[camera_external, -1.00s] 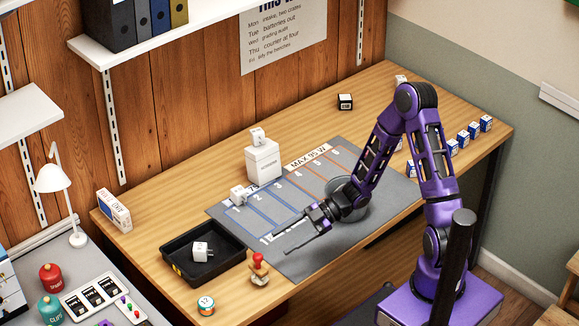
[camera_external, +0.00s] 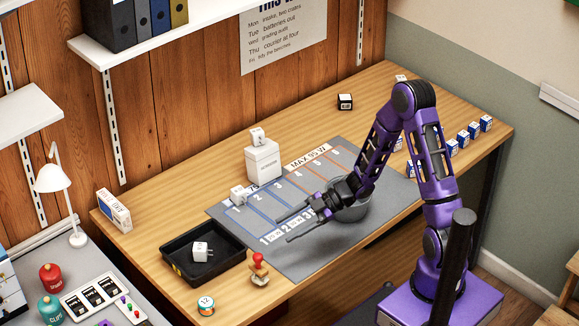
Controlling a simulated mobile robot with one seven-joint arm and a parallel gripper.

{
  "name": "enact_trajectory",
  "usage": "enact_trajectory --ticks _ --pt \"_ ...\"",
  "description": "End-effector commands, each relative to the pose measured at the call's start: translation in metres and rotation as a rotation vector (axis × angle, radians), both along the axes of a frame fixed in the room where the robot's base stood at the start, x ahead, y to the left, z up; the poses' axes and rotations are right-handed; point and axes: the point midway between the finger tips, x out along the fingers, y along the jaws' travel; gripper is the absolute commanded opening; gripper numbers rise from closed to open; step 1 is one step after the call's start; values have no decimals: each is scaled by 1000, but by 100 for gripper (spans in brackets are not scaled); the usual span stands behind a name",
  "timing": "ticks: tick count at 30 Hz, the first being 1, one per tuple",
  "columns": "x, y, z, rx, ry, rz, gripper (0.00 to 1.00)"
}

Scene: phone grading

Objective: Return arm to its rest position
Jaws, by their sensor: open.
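My purple arm (camera_external: 425,150) rises from its base at the right and reaches left over the grey mat (camera_external: 285,268) on the wooden table. My gripper (camera_external: 283,229) is above the front part of the mat, with its two dark fingers spread apart and nothing between them. Behind my gripper is a round grey object (camera_external: 358,211), partly hidden by the wrist.
A black tray (camera_external: 178,278) holding a white charger (camera_external: 202,252) is at left. A white box (camera_external: 263,162) with a charger on top stands behind the mat. A red-topped stamp (camera_external: 259,270) is near the front edge. Small boxes (camera_external: 474,131) line the right side.

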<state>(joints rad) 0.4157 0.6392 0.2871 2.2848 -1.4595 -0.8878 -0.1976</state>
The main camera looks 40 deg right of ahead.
Motion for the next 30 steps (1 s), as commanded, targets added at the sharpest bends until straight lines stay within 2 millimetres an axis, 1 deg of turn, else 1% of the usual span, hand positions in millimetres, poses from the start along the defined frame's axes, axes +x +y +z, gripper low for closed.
enact_trajectory --ticks 1,4,5,6,8,9,11,12,14,15,17,18,19,20,21,23,24,26,27,30 --pt "19 -6 0 -56 -26 -46 64" --pt "62 -27 11 -156 -85 -175 64" --pt "75 -34 16 -182 -105 -216 64" --pt "91 -42 27 -211 -132 -270 64" --pt "114 -54 46 -247 -178 -352 64" --pt "128 -62 62 -262 -210 -407 64" --pt "147 -71 89 -276 -256 -489 64" --pt "157 -77 109 -278 -287 -544 64" --pt "171 -86 141 -270 -330 -626 64" --pt "179 -91 163 -257 -356 -681 64" --pt "187 -99 197 -229 -392 -760 64" --pt "191 -103 220 -203 -411 -813 64" --pt "193 -107 237 -179 -424 -851 64" --pt "195 -111 254 -154 -435 -890 64" --pt "195 -116 276 -115 -446 -939 64" --pt "195 -123 307 -48 -453 -1009 64" --pt "193 -129 327 2 -453 -1054 64" --pt "189 -138 354 82 -445 -1116 64" --pt "187 -143 371 141 -433 -1154 64" --pt "179 -159 405 291 -383 -1237 64"
